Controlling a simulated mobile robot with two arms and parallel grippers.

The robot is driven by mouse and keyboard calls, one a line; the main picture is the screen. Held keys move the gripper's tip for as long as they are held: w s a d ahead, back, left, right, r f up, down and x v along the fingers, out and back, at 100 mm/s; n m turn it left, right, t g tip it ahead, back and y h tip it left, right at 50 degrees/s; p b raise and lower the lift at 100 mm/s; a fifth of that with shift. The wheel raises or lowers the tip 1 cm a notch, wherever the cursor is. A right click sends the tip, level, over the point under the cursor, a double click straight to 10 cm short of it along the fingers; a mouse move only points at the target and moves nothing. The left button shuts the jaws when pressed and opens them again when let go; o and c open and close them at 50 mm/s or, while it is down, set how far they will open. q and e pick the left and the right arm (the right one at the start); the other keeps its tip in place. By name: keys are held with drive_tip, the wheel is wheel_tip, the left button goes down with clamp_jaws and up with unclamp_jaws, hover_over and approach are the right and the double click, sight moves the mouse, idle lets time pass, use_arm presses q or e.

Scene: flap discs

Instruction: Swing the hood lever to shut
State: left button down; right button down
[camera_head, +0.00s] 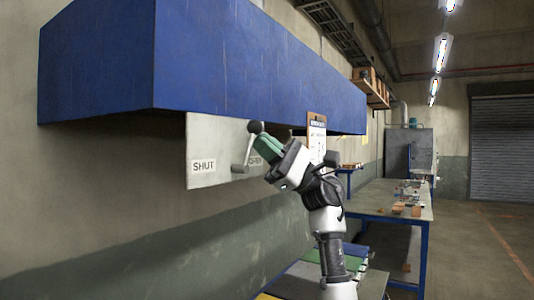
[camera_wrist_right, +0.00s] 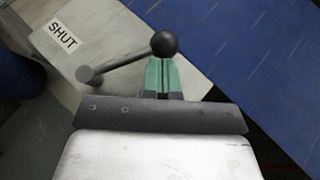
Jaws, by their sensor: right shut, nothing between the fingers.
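The hood lever (camera_head: 249,148) is a grey rod with a black ball knob (camera_head: 254,127), on a pale plate (camera_head: 207,140) under the blue hood (camera_head: 240,60). It stands nearly upright, leaning slightly right, from its pivot (camera_head: 239,169). The SHUT label (camera_head: 203,167) is left of the pivot; the OPEN label is right, partly covered. My right gripper (camera_head: 262,139) has green fingers, shut and empty, right of the knob. In the right wrist view the fingertips (camera_wrist_right: 163,62) are at the knob (camera_wrist_right: 164,43); I cannot tell whether they touch. My left gripper is not in view.
The blue hood overhangs the plate and my right gripper closely. A clipboard (camera_head: 316,132) hangs on the wall behind the gripper. A workbench (camera_head: 385,200) with small parts stands to the right. The wall left of the plate is clear.

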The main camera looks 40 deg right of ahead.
sight(254, 128)
drive_tip(key=n+g, duration=0.1)
drive_tip(key=a+r+n+g+p, duration=0.1)
drive_tip(key=n+g, duration=0.1)
drive_tip(key=r+n+g+p, duration=0.1)
drive_tip(key=shift+s+a+r+n+g+h, duration=0.15)
drive_tip(key=shift+s+a+n+g+h, duration=0.15)
drive_tip(key=shift+a+n+g, duration=0.1)
drive_tip(key=n+p, duration=0.1)
drive_tip(key=a+n+g+h+p, duration=0.1)
drive_tip(key=a+r+n+g+h+p, duration=0.1)
drive_tip(key=shift+s, duration=0.3)
drive_tip(key=shift+s+a+n+g+h+p, duration=0.15)
drive_tip(key=shift+a+n+g+h+p, duration=0.3)
drive_tip(key=shift+h+p, duration=0.4)
drive_tip(key=shift+s+a+n+h, duration=0.15)
drive_tip(key=shift+a+n+h, duration=0.35)
drive_tip(key=shift+n+h, duration=0.05)
drive_tip(key=shift+a+f+g+h+p, duration=0.15)
drive_tip(key=shift+a+g+h+p, duration=0.1)
drive_tip(key=shift+a+h+p, duration=0.15)
drive_tip(key=shift+s+a+f, duration=0.1)
drive_tip(key=shift+s+a, duration=0.05)
drive_tip(key=shift+a, duration=0.1)
